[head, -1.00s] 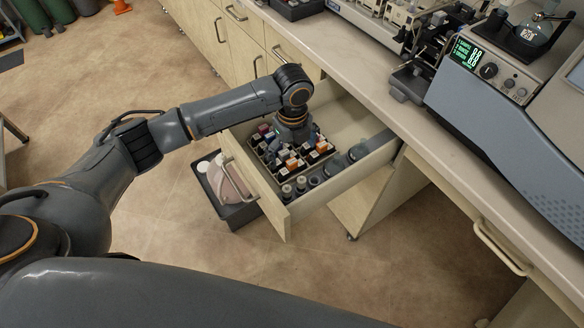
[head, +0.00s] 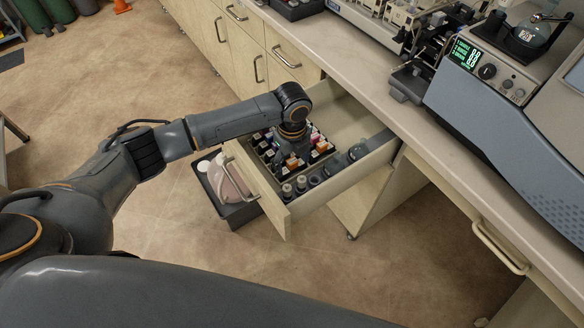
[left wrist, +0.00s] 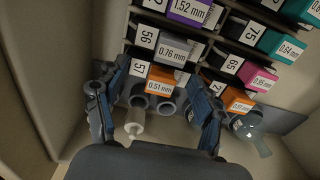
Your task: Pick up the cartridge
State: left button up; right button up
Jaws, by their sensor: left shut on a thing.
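My left gripper (head: 292,150) reaches down into the rack of cartridges in the open drawer. In the left wrist view its fingers (left wrist: 158,90) stand on both sides of an orange cartridge (left wrist: 160,84) labelled 0.51 mm, with a white 57 tag beside it. The gripper is shut on this cartridge, which sits in the front row of the rack. Another orange cartridge (left wrist: 238,101) is just right of the right finger. My right gripper is not in view.
The open drawer (head: 333,186) also holds small bottles in round holders (head: 287,191) near its front. A dark bin (head: 235,207) stands on the floor beside the drawer. The counter (head: 355,67) with instruments overhangs behind.

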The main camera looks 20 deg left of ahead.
aim_at(292, 161)
pick_arm(q)
jog(key=shift+s+f, duration=0.15)
jog(key=shift+r, duration=0.8)
grip_shut()
notch_tip(292, 161, up, 8)
jog(key=shift+r, duration=0.25)
